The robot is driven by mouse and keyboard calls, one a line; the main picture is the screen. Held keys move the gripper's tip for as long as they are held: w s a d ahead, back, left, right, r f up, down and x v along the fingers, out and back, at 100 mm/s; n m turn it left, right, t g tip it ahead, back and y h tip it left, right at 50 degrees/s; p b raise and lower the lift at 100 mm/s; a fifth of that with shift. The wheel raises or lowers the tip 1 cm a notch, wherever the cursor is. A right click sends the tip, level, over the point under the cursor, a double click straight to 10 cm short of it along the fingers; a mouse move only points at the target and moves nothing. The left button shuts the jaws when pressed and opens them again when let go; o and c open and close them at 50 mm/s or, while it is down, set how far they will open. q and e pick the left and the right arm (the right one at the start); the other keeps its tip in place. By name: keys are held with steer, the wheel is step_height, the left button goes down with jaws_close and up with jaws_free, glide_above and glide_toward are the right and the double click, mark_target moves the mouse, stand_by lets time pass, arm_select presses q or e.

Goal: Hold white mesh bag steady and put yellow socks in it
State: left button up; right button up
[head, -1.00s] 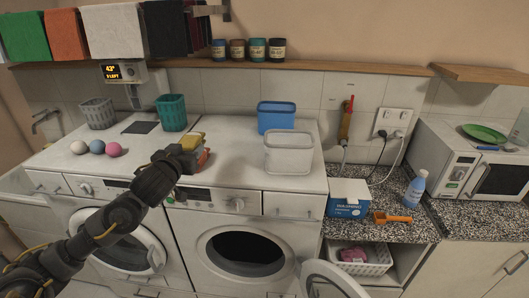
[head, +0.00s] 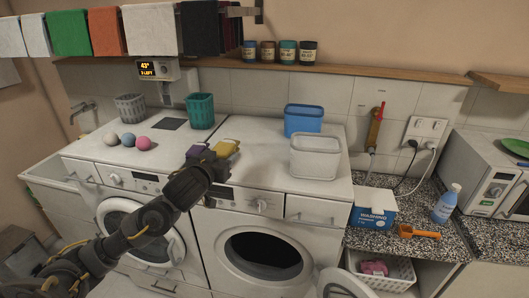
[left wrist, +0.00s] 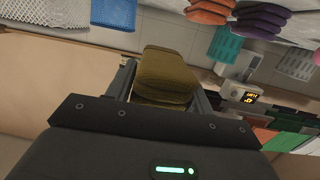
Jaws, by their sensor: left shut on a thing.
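The yellow socks (head: 226,147) are a folded bundle between the fingers of my left gripper (head: 212,158), above the washing machine top. In the left wrist view, the socks (left wrist: 165,75) fill the space between the fingers, and the gripper is shut on them. The white mesh bag (head: 315,158) stands upright and box-shaped on the right machine, to the right of the gripper and apart from it. Part of its white mesh (left wrist: 45,12) shows in the wrist view. My right gripper is not in view.
Purple socks (head: 202,152) lie behind the left gripper; orange socks (left wrist: 207,10) lie beside them. A blue container (head: 303,120) stands behind the white bag. A teal basket (head: 200,110), grey basket (head: 130,107) and three balls (head: 127,141) are farther left.

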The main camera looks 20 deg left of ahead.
arm_select(q)
steer(key=s+d+f+m+h+b, duration=0.1)
steer(key=s+d+f+b, duration=0.4)
steer(key=d+f, duration=0.3)
steer(key=s+d+f+h+b, duration=0.1)
steer(key=s+d+f+b, duration=0.5)
steer(key=f, duration=0.6)
steer(key=shift+s+d+m+h+b, duration=0.15)
steer(key=shift+d+m+h+b, duration=0.2)
steer(key=shift+d+b, duration=0.55)
